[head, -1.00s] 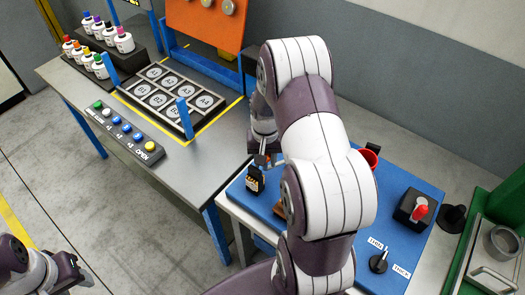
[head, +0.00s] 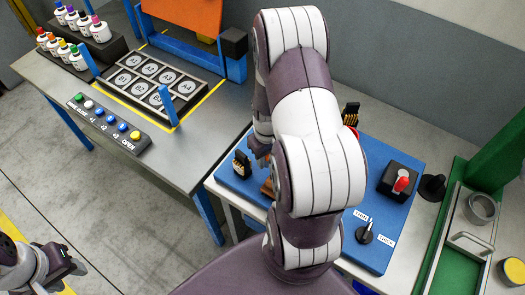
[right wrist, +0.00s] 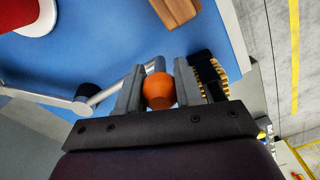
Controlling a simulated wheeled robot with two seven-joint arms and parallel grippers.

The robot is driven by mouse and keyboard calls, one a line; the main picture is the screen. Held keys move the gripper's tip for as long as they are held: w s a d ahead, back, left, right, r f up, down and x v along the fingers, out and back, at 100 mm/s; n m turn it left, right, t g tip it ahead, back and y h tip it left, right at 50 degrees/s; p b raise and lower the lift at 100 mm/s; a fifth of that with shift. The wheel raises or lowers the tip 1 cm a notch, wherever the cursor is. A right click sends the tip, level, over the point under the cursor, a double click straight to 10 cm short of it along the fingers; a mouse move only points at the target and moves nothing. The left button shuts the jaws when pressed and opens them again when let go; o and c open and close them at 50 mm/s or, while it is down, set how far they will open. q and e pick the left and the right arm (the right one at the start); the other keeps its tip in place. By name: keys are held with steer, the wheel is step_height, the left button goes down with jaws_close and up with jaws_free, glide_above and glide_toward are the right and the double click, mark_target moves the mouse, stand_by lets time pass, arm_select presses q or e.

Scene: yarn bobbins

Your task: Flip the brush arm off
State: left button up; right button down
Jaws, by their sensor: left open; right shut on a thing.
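In the right wrist view my right gripper (right wrist: 160,88) is shut on an orange ball knob (right wrist: 159,90). A black brush with tan bristles (right wrist: 212,75) stands just right of the fingers. In the head view a black-and-tan brush (head: 241,164) stands at the board's left end, and another (head: 351,113) shows behind my right arm. That arm hides the knob and most of the lever.
A red-handled switch box (head: 400,181) and a black THIN/THICK selector (head: 365,235) sit on the board's right. A button panel (head: 110,123) and a marked rack (head: 150,85) are on the grey table. A green-framed station (head: 440,220) stands at right.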

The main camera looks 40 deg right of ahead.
steer(key=shift+s+d+r, duration=0.1)
steer(key=shift+s+d, duration=0.05)
steer(key=shift+s, duration=0.1)
steer(key=shift+n, duration=0.3)
steer(key=c, duration=0.9)
jaws_free()
steer(key=shift+o, duration=0.8)
steer(key=shift+s, duration=0.2)
step_height(320, 180, up, 12)
steer(key=shift+r+b, duration=0.1)
steer(key=shift+b, duration=0.35)
steer(key=shift+r, duration=0.2)
